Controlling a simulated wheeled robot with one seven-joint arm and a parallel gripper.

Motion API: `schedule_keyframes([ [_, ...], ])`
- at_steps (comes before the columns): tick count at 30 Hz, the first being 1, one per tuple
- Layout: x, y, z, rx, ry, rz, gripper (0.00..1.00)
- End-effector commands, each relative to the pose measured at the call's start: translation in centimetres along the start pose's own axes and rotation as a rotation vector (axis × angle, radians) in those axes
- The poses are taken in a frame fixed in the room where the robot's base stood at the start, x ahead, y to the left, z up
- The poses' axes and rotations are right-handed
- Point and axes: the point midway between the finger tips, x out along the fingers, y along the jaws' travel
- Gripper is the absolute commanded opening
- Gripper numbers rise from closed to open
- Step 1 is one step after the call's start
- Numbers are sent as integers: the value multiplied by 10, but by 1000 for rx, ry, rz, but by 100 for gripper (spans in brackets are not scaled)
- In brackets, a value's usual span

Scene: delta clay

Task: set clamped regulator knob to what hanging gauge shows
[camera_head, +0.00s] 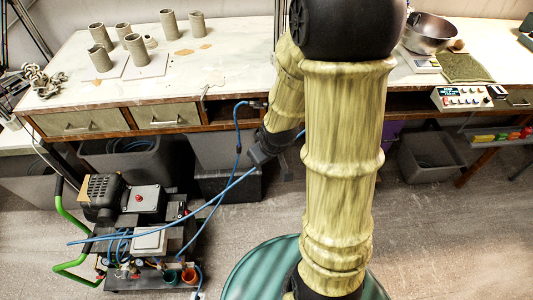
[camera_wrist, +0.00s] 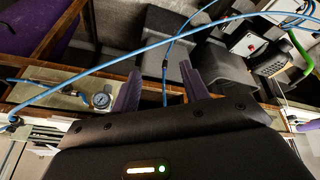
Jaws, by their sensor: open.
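My gripper (camera_wrist: 160,76) is open in the wrist view, with two purple fingers apart and nothing clearly between them. A small round gauge with a pale dial (camera_wrist: 101,100) shows left of the fingers, by the bench front. Its needle and numbers are too small to read, and I cannot tell whether it hangs or sits on the regulator. In the head view, a small dark fitting (camera_head: 257,104) with a blue hose is at the bench edge; it may be the clamped regulator. My gripper (camera_head: 262,153) is below and near it, partly hidden by my arm. No knob can be made out.
Blue hose (camera_wrist: 130,53) crosses the wrist view beyond the fingers. In the head view, a compressor cart (camera_head: 150,200) with green handles stands left. Grey bins (camera_head: 130,157) are under the workbench (camera_head: 60,75), which bears clay cylinders. A green round top (camera_head: 250,275) is in front.

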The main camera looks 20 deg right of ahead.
Motion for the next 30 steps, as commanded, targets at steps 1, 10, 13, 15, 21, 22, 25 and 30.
schedule_keyframes([
  [1, -11, -2, 0, 16, -9, 3, 45],
  [10, -44, -13, 9, 112, -70, 3, 45],
  [13, -46, -14, 11, 122, -78, 3, 45],
  [15, -47, -14, 11, 125, -79, 3, 45],
  [21, -46, -14, 11, 124, -78, 3, 45],
  [22, -47, -14, 11, 124, -78, 3, 45],
  [25, -56, -14, 9, 131, -80, 3, 45],
  [30, -99, -17, 1, 169, -100, -1, 45],
])
